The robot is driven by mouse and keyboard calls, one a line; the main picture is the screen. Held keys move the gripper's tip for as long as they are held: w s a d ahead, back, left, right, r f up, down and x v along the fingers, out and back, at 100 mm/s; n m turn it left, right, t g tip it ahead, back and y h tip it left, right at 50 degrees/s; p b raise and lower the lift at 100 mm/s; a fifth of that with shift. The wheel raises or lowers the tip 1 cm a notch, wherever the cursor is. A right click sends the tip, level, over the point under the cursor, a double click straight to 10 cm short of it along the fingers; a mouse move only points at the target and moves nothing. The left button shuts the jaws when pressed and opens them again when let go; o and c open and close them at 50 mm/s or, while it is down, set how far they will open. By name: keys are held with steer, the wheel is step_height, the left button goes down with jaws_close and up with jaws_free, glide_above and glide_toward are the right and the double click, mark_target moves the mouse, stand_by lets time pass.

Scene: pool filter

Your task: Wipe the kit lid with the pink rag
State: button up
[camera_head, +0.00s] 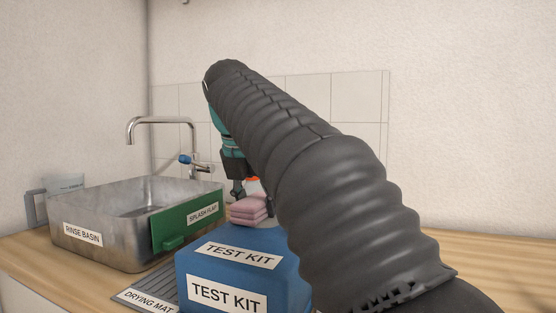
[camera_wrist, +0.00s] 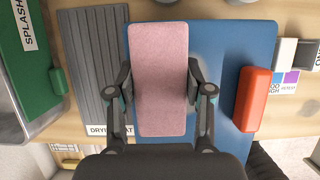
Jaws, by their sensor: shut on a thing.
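The pink rag (camera_head: 249,208) is a folded pad on the blue kit lid (camera_head: 275,239). In the wrist view the rag (camera_wrist: 160,58) is a long pink rectangle lying over the left part of the blue lid (camera_wrist: 233,45). My gripper (camera_wrist: 160,82) has one finger on each long side of the rag and is shut on it. In the head view my gripper (camera_head: 239,192) points down at the rag, partly hidden by my arm. The lid bears a "TEST KIT" label, and the right side of the kit is hidden by my arm.
A metal rinse basin (camera_head: 100,245) with a green splash flap (camera_head: 172,232) stands left of the kit. A grey drying mat (camera_wrist: 98,60) lies between them. A red-orange object (camera_wrist: 252,98) sits on the lid's right side. A faucet (camera_head: 160,122) rises behind the basin.

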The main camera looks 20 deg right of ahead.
mark_target(262, 195)
steer(key=shift+w+d, duration=0.55)
steer(key=shift+d, duration=0.05)
steer(key=shift+w+r, duration=0.15)
steer(key=shift+w, duration=0.05)
step_height(262, 195, up, 2)
steer(key=shift+s+r, duration=0.1)
steer(key=shift+r, duration=2.7)
steer(key=shift+s, duration=0.1)
